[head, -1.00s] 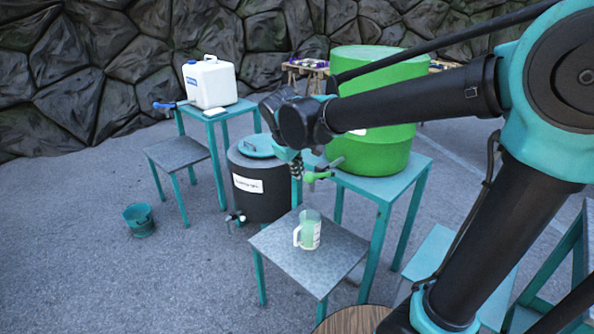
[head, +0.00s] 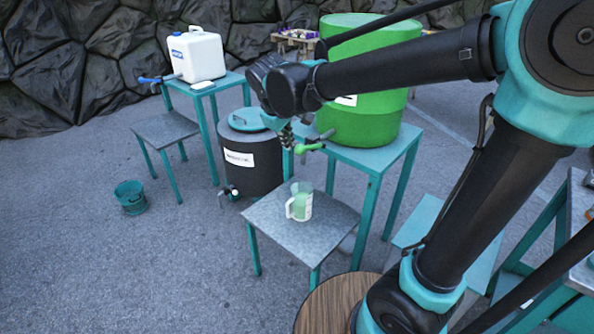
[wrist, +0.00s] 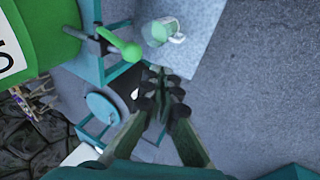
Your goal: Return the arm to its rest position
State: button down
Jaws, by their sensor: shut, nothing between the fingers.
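My gripper (head: 286,137) is at the end of my raised arm in the head view, in front of the green barrel and close to its green tap (head: 309,148). In the wrist view my gripper's fingers (wrist: 162,80) are closed together with nothing between them. The green tap (wrist: 125,48) shows to their upper left, and a clear jug with green contents (wrist: 160,31) shows above them. The gripper appears apart from both. In the head view the jug (head: 300,204) stands upright on a low grey-topped table (head: 270,226).
The green barrel (head: 365,115) stands on a teal table close behind my arm. A dark lidded drum (head: 250,165), a white canister (head: 196,55) on a table, a low stool (head: 163,127) and a teal bucket (head: 131,197) are further left. Open ground lies at front left.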

jog(key=s+d+f+m, duration=0.2)
jog(key=d+f, duration=0.2)
jog(key=d, duration=0.4)
jog(key=s+d+f+m, duration=0.1)
jog(key=d+f+m, duration=0.25)
jog(key=d, duration=0.35)
jog(key=s+d+f+m+y, duration=0.1)
jog(key=s+d+f+m, duration=0.4)
jog(key=s+d+f, duration=0.4)
jog(key=shift+s+d+f+g, duration=0.3)
jog(key=shift+s+d, duration=0.5)
jog(key=shift+d, duration=0.35)
